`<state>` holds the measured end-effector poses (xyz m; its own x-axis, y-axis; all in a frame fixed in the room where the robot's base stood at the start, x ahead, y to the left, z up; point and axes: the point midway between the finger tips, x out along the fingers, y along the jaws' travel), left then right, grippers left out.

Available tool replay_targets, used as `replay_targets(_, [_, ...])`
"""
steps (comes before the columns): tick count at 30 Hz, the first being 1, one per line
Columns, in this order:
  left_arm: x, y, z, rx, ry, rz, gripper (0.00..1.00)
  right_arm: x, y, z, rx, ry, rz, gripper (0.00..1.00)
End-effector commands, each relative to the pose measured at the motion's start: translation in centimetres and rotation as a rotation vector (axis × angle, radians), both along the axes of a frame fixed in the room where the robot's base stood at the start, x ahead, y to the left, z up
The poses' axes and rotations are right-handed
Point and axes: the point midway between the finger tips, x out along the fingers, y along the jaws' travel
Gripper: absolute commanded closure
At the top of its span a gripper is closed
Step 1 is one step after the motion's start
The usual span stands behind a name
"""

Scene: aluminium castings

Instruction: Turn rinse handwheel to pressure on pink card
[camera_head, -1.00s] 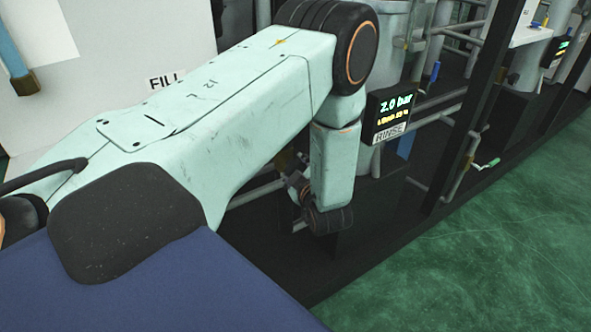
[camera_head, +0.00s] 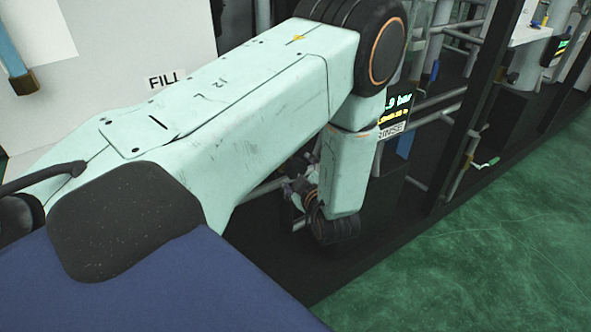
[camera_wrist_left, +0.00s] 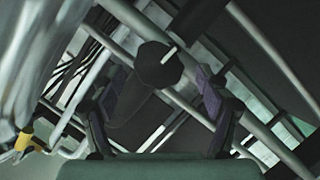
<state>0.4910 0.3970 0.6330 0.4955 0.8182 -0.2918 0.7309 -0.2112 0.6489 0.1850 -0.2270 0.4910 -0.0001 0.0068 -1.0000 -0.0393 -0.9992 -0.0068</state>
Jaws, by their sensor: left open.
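The rinse display (camera_head: 396,112) is partly covered by my left arm; its visible reading ends in ".9 bar", with the first digit hidden. A RINSE label (camera_head: 391,131) is below it. My left gripper (camera_head: 298,192) is low among the pipes, partly hidden by my wrist. In the left wrist view, the left gripper (camera_wrist_left: 160,88) is open. A dark, many-sided knob-like part (camera_wrist_left: 158,65) with a pale rod is between its fingers; I cannot tell whether it is the rinse handwheel or whether they touch. No pink card is visible. My right gripper is not in view.
A white panel with a FILL label (camera_head: 166,79) stands behind my arm. A dark upright post (camera_head: 470,105) and grey pipes (camera_head: 440,110) are on the right. A yellow part (camera_wrist_left: 28,138) shows at left in the wrist view. Green floor (camera_head: 480,250) is clear at lower right.

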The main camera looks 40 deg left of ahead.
Motion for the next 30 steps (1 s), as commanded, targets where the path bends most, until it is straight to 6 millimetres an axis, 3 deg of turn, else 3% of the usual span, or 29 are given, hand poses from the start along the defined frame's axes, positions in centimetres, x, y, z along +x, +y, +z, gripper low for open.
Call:
replay_targets(6, [-1.4, -2.5, 0.9, 0.001, 0.000, -0.004, 0.25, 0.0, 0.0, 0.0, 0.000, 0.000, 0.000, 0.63])
replay_targets(12, [-2.0, -3.5, 1.3, 0.001, -0.001, -0.001, 0.25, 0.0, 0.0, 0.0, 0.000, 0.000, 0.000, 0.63])
replay_targets(25, [-2.1, -3.5, 1.3, 0.000, -0.001, 0.001, 0.25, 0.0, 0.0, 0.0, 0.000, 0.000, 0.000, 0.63])
replay_targets(30, [-1.6, -2.6, 0.9, -0.003, -0.001, 0.005, 0.25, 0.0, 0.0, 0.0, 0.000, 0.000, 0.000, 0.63])
